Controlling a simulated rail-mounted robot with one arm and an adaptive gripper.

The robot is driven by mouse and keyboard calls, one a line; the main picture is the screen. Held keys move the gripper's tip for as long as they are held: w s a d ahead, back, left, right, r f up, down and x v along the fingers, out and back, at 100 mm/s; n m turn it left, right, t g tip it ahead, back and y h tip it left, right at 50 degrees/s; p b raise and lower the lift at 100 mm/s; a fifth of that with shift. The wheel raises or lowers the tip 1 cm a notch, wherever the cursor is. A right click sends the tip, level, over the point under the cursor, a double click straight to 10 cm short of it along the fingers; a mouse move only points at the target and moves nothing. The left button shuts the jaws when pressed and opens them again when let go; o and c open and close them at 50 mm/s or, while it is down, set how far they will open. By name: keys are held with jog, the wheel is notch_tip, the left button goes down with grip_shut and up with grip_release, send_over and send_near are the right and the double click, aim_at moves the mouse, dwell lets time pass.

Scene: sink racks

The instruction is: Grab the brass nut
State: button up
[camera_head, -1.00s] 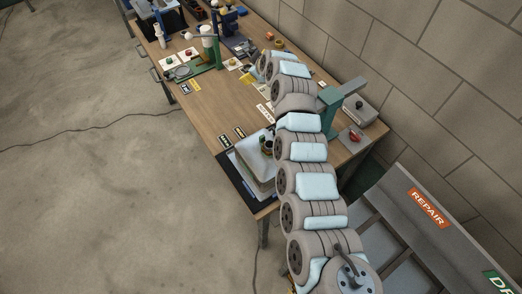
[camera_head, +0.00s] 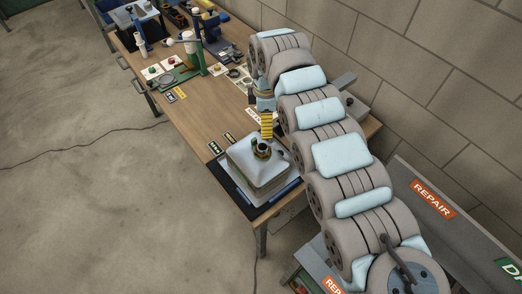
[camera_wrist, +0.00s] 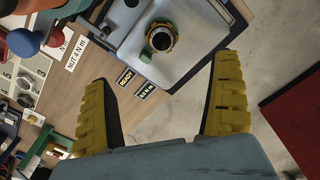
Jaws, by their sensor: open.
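A brass-coloured ring, seemingly the brass nut (camera_wrist: 173,43), sits around a dark round fitting on top of a pale grey housing (camera_wrist: 128,42) in the wrist view. A small green part sits beside the fitting's dark opening. In the head view the fitting (camera_head: 262,149) stands on the housing (camera_head: 243,160), small and partly unclear. My gripper (camera_wrist: 164,72) is open, with its two yellow fingers wide apart and nothing between them. The fitting lies beyond the fingertips, between their lines. In the head view my gripper (camera_head: 267,131) hangs just behind and above the fitting.
The housing stands on a dark mat (camera_head: 228,180) at the bench's near end. Small label plates (camera_head: 221,142) lie beside it. A green stand (camera_head: 185,72) and other tools crowd the far bench. A grey rack with a REPAIR sign (camera_head: 433,198) stands at right.

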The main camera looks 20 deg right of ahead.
aim_at(264, 149)
notch_tip(264, 149, down, 15)
jog(key=shift+a+f, duration=0.1)
jog(key=shift+f, duration=0.05)
dwell(0.6)
jog(key=shift+c, duration=0.2)
jog(key=c, duration=1.3)
